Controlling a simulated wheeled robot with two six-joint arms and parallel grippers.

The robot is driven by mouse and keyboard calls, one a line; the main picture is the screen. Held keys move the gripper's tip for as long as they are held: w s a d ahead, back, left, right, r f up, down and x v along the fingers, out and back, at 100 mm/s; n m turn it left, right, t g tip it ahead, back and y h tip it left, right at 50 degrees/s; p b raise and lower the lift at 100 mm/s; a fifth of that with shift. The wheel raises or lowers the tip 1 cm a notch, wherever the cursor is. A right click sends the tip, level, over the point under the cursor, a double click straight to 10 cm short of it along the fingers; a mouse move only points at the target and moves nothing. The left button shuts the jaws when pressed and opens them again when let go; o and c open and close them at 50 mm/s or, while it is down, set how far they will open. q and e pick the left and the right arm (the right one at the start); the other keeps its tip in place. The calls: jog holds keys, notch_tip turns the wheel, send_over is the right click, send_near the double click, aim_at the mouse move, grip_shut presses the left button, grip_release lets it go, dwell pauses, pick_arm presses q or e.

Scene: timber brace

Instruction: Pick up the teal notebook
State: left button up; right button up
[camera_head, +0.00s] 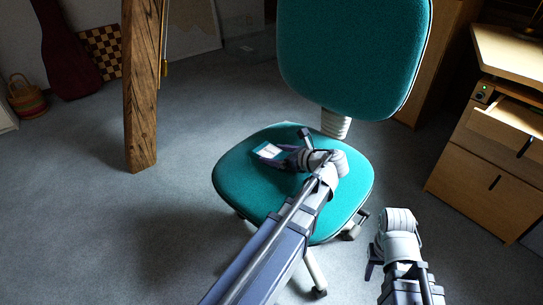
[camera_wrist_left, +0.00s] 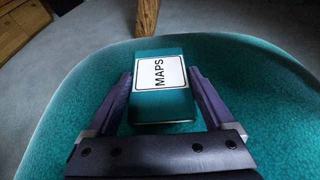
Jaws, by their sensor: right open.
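The teal notebook (camera_head: 262,150) lies on the seat of the teal chair (camera_head: 345,190). In the left wrist view the notebook (camera_wrist_left: 160,108) shows a white label reading MAPS. My left gripper (camera_head: 284,148) is over the seat, with one finger on each side of the notebook. The left wrist view also shows the gripper (camera_wrist_left: 161,74); its fingertips are close to the notebook's long edges. Whether they press on it I cannot tell. My right gripper (camera_head: 374,262) is open and empty, low at the right of the chair.
The chair's backrest (camera_head: 352,50) rises behind the seat. A wooden post (camera_head: 141,90) stands at the left. A wooden drawer cabinet (camera_head: 485,165) with an open drawer is at the right.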

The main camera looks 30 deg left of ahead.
pick_arm(q)
jog(key=c, duration=0.7)
